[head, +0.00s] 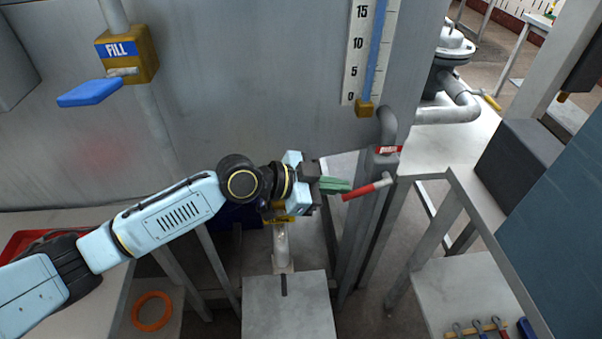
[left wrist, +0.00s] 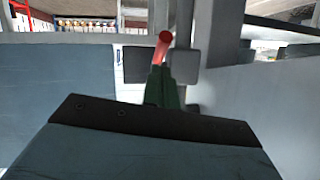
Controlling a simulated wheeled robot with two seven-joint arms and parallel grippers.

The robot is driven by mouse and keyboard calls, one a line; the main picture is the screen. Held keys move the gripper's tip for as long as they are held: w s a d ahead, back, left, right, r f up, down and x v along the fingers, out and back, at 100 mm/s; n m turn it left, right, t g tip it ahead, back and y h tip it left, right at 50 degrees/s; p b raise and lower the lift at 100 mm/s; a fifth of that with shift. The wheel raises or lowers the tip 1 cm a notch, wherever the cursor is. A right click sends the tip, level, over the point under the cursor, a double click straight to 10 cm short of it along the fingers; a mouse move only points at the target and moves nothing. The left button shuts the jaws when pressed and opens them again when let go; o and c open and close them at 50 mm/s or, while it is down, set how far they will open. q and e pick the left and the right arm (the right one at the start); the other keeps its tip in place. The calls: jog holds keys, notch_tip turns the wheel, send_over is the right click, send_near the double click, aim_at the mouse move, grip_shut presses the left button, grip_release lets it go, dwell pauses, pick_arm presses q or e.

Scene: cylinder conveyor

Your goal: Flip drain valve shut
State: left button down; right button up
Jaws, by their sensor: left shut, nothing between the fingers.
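The drain valve has a red handle (head: 367,190) on a grey pipe (head: 385,165), with a small red label (head: 389,149) above it. The handle sticks out to the left of the pipe and slopes slightly down. My left gripper (head: 345,186) is shut and empty, its green fingertips right beside the free end of the handle. I cannot tell whether they touch it. In the left wrist view the red handle (left wrist: 162,46) shows just beyond the tips of the green fingers (left wrist: 160,85). My right gripper is not in view.
A blue FILL valve handle (head: 90,93) is on the tank (head: 250,90) at upper left. A level gauge (head: 361,50) is on the tank wall. A bench with tools (head: 455,285) stands at lower right. An orange ring (head: 152,311) lies at lower left.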

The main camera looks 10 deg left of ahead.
pick_arm(q)
jog(key=v, duration=1.2)
jog(key=shift+d+r, duration=0.25)
jog(key=shift+r, duration=0.05)
